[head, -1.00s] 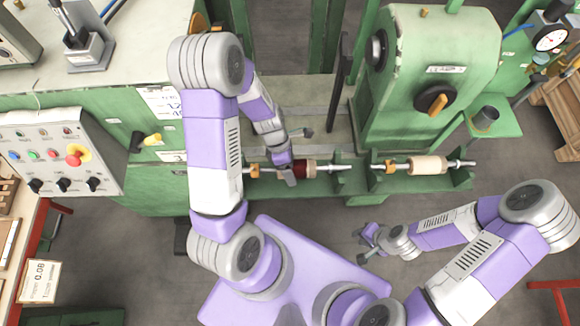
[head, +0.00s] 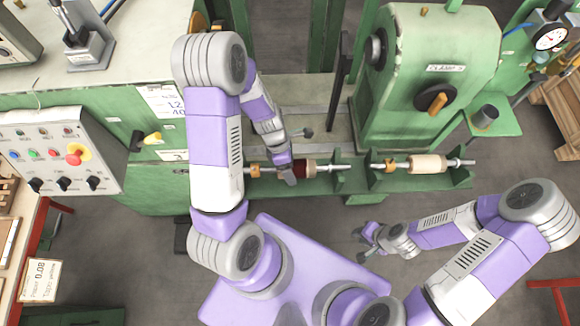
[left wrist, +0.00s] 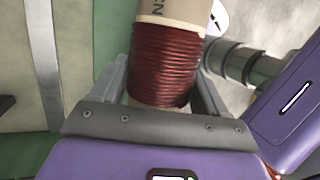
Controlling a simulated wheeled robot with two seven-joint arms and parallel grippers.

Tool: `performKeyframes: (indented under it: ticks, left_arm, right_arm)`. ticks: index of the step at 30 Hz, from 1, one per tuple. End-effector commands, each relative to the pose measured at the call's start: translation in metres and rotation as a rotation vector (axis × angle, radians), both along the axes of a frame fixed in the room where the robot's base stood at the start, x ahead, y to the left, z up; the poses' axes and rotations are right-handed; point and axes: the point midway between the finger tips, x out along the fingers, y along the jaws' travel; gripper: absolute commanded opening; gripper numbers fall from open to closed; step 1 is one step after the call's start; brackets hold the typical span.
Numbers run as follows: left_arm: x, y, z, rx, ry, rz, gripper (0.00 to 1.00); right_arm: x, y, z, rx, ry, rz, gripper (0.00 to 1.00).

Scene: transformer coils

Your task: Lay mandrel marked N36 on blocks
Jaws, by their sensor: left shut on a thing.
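A mandrel with a dark red wound coil (head: 302,170) on a steel shaft lies across the green blocks (head: 341,178) in front of the machine. In the left wrist view the red coil (left wrist: 163,67) sits on a cream tube with partly visible black lettering; I cannot read the full mark. My left gripper (head: 288,175) is shut on this mandrel at the coil's left side, its fingers on both sides in the wrist view. Whether the shaft fully rests on the blocks is unclear. My right gripper (head: 364,243) is open and empty, low over the floor.
A second mandrel with a bare cream tube (head: 428,164) lies on the blocks to the right. The green winding machine (head: 425,85) stands behind. A control panel (head: 62,153) is at the left. The floor in front of the blocks is clear around my right gripper.

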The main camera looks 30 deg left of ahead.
Motion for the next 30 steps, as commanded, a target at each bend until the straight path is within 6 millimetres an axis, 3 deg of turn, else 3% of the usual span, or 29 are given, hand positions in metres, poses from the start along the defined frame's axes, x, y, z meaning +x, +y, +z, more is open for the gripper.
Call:
performKeyframes:
  ticks: [3, 4, 8, 17, 30]
  left_arm:
    - [-0.001, 0.000, -0.001, 0.000, 0.002, 0.000, 0.13]
    - [-0.001, 0.000, -0.001, 0.000, 0.002, 0.000, 0.78]
    - [-0.001, 0.000, -0.001, 0.000, 0.002, 0.000, 0.98]
    - [0.000, 0.001, 0.003, 0.001, 0.001, 0.001, 1.00]
    - [0.007, 0.025, 0.064, 0.001, -0.001, 0.000, 1.00]
  right_arm:
    - [0.000, 0.000, 0.000, 0.000, 0.000, 0.000, 0.27]
    - [0.000, 0.000, 0.000, 0.000, 0.000, 0.000, 0.27]
    - [0.000, 0.000, 0.000, 0.000, 0.000, 0.000, 0.27]
    - [0.000, 0.000, 0.001, -0.001, 0.001, -0.001, 0.27]
    - [0.000, 0.000, 0.021, 0.000, 0.000, 0.000, 0.27]
